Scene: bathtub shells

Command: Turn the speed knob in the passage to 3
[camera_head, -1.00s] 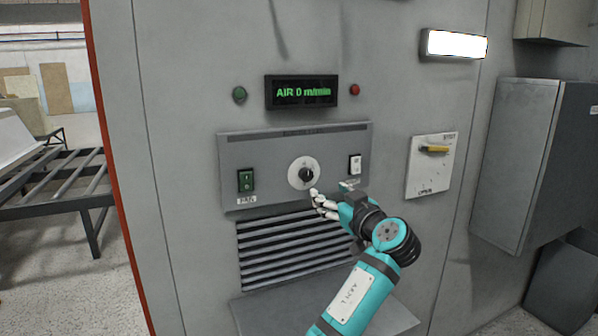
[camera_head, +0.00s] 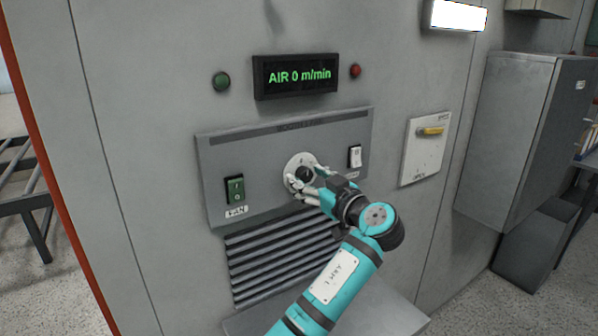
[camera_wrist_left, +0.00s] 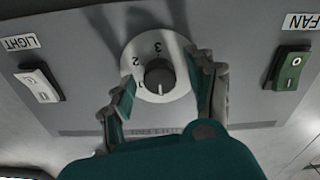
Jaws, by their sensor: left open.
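The speed knob (camera_head: 304,174) is a dark round knob on a white numbered dial (camera_head: 293,160), in the middle of a grey panel (camera_head: 270,150). In the left wrist view the knob (camera_wrist_left: 159,76) lies between the two fingers of my open left gripper (camera_wrist_left: 166,80). Gaps show on both sides, so the fingers do not grip it. A 3 and a 2 are readable on the dial (camera_wrist_left: 178,50); the pointer's setting is not clear. In the head view my left gripper (camera_head: 308,184) partly covers the knob. The display (camera_head: 296,76) reads AIR 0 m/min. My right gripper is out of view.
A green FAN switch (camera_head: 234,189) is left of the knob and a white switch (camera_head: 355,157) is right of it. Below are vent slats (camera_head: 265,265). A plate with a yellow handle (camera_head: 430,131) and a grey cabinet (camera_head: 515,140) stand to the right.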

